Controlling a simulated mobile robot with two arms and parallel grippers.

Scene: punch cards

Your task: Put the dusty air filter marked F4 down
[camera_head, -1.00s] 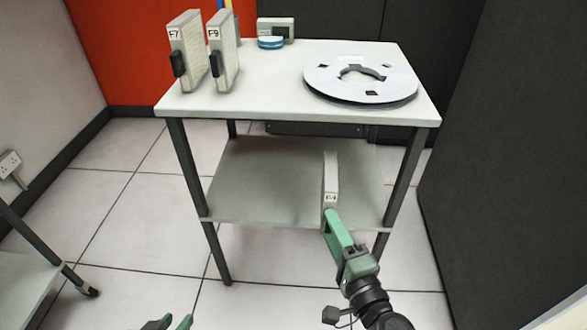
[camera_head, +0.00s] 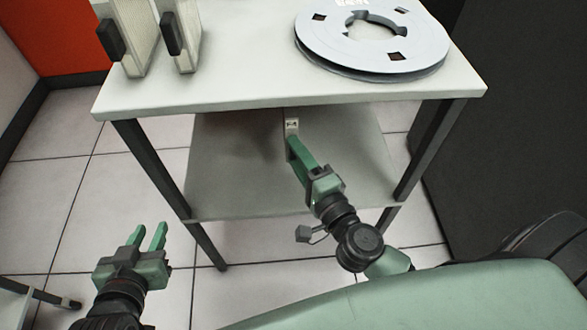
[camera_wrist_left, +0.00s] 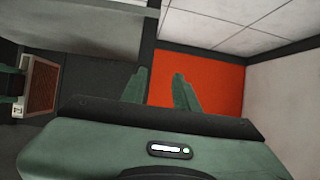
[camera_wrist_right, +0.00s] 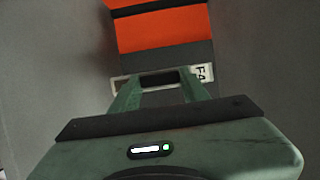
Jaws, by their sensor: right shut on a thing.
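The filter marked F4 (camera_head: 291,125) is a narrow upright slab between the table's top and its lower shelf (camera_head: 235,180), mostly hidden under the top. My right gripper (camera_head: 299,152) is shut on its near end, and in the right wrist view the F4 label (camera_wrist_right: 203,73) shows beside the fingers. In the left wrist view its brownish face (camera_wrist_left: 42,85) shows at the left. I cannot tell whether its lower edge touches the shelf. My left gripper (camera_head: 150,238) is open and empty, left of the table and away from it.
The white tabletop (camera_head: 240,85) carries two upright filters (camera_head: 137,40) with black handles at the left and a large reel (camera_head: 375,62) at the right. Table legs (camera_head: 150,165) flank the shelf. Most of the shelf around the filter looks bare. A low cart (camera_head: 20,305) stands at the lower left.

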